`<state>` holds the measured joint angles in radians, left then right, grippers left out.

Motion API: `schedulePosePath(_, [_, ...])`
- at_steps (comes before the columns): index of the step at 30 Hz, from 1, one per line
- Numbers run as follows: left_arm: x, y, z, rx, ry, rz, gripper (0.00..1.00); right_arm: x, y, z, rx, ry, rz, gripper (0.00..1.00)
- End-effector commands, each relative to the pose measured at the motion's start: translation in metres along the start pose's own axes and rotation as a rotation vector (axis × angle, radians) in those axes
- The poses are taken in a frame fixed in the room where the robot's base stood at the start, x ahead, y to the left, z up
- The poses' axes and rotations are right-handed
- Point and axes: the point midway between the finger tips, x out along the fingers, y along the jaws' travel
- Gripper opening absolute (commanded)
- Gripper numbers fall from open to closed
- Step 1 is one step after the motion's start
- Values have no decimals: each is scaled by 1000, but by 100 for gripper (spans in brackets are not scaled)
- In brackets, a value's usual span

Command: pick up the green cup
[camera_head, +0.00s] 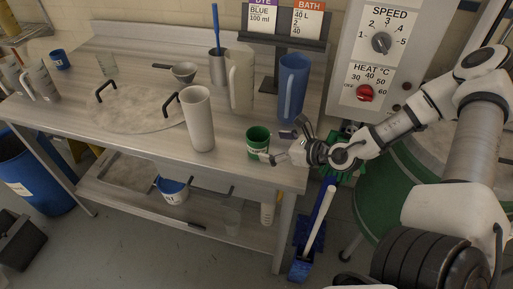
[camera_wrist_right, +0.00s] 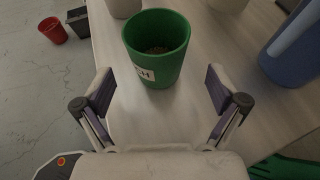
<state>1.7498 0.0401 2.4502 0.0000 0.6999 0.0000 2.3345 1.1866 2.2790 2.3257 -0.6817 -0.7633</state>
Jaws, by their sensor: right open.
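The green cup (camera_head: 258,141) stands upright on the metal bench near its front right corner. In the right wrist view the green cup (camera_wrist_right: 157,47) has a white label and some dark contents at its bottom. My right gripper (camera_head: 283,148) is at the cup's right side in the head view. In the right wrist view my right gripper (camera_wrist_right: 158,88) is open, its two purple-padded fingers spread wide, with the cup ahead between their lines. The fingers do not appear to touch the cup. My left gripper does not show.
A tall white cylinder (camera_head: 199,118) stands left of the cup, a blue jug (camera_head: 292,88) behind it, and a beige jug (camera_head: 241,80) further back. A round lid (camera_head: 135,108) lies on the bench. A control panel (camera_head: 377,55) is at the right.

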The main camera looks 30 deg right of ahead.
Motion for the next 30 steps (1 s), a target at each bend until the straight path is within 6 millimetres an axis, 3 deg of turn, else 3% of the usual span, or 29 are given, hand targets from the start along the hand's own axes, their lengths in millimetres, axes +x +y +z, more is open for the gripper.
schedulePosePath(1, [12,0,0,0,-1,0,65,8,1,-6,-5,1,2,96])
schedulePosePath(5, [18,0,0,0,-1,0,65,16,2,-5,-5,3,4,96])
schedulePosePath(15, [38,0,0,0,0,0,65,58,3,-5,-6,5,5,96])
schedulePosePath(23, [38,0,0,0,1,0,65,62,3,-3,0,2,5,96])
schedulePosePath(25, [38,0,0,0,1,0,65,62,4,-3,0,2,5,78])
schedulePosePath(29, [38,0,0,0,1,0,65,62,4,-3,0,2,5,32])
schedulePosePath(30, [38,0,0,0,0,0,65,62,4,-3,0,2,6,30])
